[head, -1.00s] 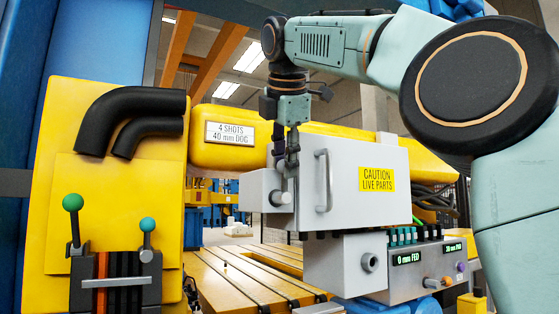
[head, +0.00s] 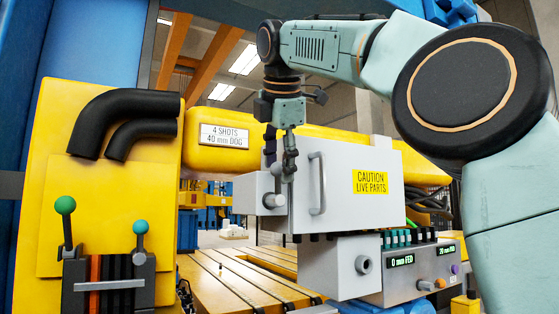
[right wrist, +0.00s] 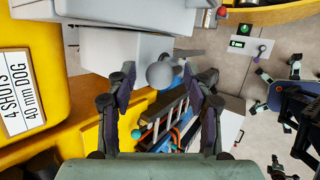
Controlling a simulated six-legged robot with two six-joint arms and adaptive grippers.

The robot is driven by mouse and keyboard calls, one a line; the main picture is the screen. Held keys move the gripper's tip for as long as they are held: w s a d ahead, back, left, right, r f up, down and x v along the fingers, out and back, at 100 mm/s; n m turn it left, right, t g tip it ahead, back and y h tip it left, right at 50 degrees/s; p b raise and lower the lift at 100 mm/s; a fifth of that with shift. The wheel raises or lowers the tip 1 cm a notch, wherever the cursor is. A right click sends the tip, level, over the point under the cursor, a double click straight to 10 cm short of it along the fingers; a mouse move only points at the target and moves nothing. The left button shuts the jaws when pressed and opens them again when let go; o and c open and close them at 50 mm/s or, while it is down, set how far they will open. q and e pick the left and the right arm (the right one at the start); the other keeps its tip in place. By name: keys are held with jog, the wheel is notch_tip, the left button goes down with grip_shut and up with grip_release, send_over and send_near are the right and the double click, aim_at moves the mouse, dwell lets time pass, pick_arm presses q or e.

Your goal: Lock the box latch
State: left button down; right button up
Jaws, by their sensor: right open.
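The grey box (head: 350,215) bears a yellow caution label and a bar handle (head: 317,185). On its left side is a grey latch block (head: 247,193) with a round knob (head: 274,201). The knob also shows in the right wrist view (right wrist: 161,75), beside the pale block (right wrist: 112,58). My right gripper (head: 280,168) hangs fingers down just above the knob, open and empty. In the right wrist view its two fingers (right wrist: 163,92) stand apart, with the knob seen between them. Whether a finger touches the knob I cannot tell. My left gripper is out of view.
A control panel (head: 434,266) with displays and knobs is at the lower right, by a smaller grey box (head: 340,266). A yellow beam with a sign (head: 225,136) runs behind. Levers with green knobs (head: 65,206) stand at left. A slotted yellow table (head: 225,285) lies below.

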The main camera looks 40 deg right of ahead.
jog(key=v, duration=0.7)
jog(key=shift+r, duration=0.15)
jog(key=shift+s+a+r, duration=0.1)
jog(key=shift+s+a, duration=0.05)
jog(key=shift+s, duration=0.05)
jog(key=shift+w, duration=0.2)
dwell(0.3)
